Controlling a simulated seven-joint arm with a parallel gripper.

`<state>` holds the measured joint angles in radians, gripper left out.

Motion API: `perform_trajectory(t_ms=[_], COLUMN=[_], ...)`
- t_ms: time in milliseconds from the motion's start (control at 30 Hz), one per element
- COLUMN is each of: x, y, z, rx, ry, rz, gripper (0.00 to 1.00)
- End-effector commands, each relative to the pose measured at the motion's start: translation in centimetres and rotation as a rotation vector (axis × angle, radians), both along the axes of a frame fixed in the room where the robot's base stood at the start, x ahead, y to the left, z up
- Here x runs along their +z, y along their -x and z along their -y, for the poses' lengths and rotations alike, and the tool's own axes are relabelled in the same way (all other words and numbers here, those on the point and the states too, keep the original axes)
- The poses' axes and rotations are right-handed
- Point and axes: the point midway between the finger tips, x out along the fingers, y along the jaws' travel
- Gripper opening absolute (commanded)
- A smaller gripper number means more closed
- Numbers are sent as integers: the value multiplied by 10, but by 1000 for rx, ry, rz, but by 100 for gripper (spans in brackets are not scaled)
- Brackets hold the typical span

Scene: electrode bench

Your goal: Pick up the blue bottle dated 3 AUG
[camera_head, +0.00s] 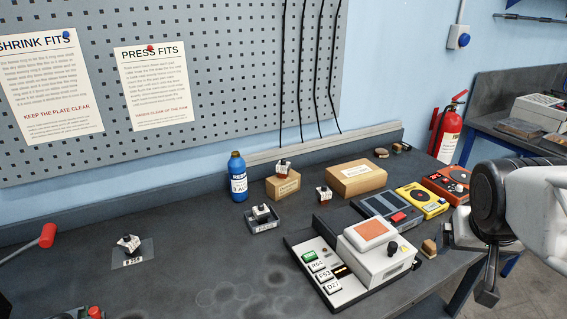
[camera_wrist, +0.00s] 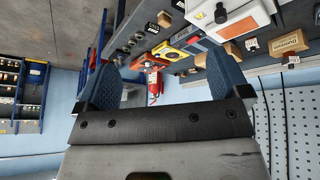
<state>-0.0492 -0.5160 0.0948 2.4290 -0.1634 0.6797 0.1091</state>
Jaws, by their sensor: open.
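The label's date line is small; I can make out a 3 and part of AUG. The bottle does not show in the wrist view. My gripper (camera_wrist: 165,88) is open and empty in the wrist view, its two blue-padded fingers wide apart. In the head view my arm is at the far right, by the bench's right end, well away from the bottle.
A small grey tray (camera_head: 263,221) with a labelled piece stands just right of and in front of the bottle. Cardboard boxes (camera_head: 357,180) stand farther right. A white device (camera_head: 378,252) fills the front right.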

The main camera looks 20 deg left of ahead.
Motion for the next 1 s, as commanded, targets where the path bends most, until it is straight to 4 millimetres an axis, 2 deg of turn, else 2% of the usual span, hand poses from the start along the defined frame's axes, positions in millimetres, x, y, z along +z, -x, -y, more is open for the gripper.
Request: perform_trajectory(t_ms=[33, 100, 267, 467, 700, 1000], x=[4, 11, 24, 40, 51, 56], y=[-19, -45, -101, -169, -241, -313], z=[-4, -10, -28, -62, -115, -200], rx=[16, 37, 96, 188, 321, 521], ry=[10, 22, 39, 39, 3, -93], rz=[33, 88, 208, 358, 521, 694], gripper=[94, 94, 94, 94, 94, 94])
